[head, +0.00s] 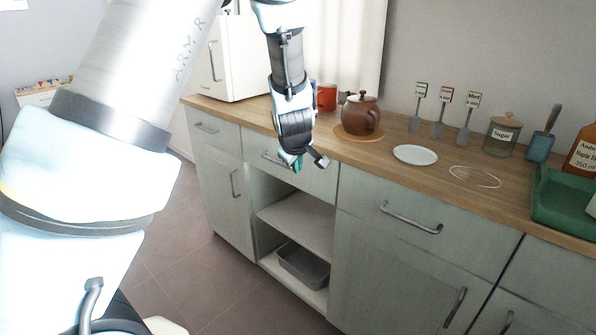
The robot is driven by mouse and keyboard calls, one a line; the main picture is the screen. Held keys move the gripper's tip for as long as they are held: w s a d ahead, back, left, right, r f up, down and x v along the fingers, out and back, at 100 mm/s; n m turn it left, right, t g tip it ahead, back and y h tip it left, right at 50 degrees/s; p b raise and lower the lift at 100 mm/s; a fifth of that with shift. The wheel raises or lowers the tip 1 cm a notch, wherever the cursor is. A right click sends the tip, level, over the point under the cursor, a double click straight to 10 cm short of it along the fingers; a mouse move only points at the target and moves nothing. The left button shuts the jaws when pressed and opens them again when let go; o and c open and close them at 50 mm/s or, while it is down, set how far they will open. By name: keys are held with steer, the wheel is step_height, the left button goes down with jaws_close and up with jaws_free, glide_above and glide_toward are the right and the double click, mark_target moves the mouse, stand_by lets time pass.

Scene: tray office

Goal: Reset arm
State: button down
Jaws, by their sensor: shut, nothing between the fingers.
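My gripper (308,163) hangs at the end of my arm in the upper middle of the head view. It is in front of the counter's front edge, over the drawer fronts and the open shelf below. It looks shut and holds nothing that I can see. My arm comes in from the left and fills much of that side. The fingers are small and partly hidden by the wrist.
The wooden counter (385,155) carries a red mug (327,97), a brown teapot (360,116), a white plate (415,155), a sugar jar (502,134) and a green tray (560,207). A grey bin (303,265) sits on the low shelf. Floor is clear at lower left.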

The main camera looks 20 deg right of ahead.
steer(key=s+a+r+m+g+y+p, duration=0.1)
steer(key=s+a+r+p, duration=0.1)
steer(key=a, duration=0.9)
steer(key=s+a+r+m+g+y+p, duration=0.1)
steer(key=s+a+r, duration=0.4)
steer(key=a, duration=0.7)
steer(key=s+a+r+m+g+y+p, duration=0.1)
steer(key=s+a+r+m+g+p, duration=0.2)
steer(key=s+a, duration=0.3)
steer(key=a, duration=0.5)
steer(key=shift+s+a+r+p, duration=0.2)
steer(key=shift+a+r+p, duration=0.15)
steer(key=shift+a+p, duration=0.05)
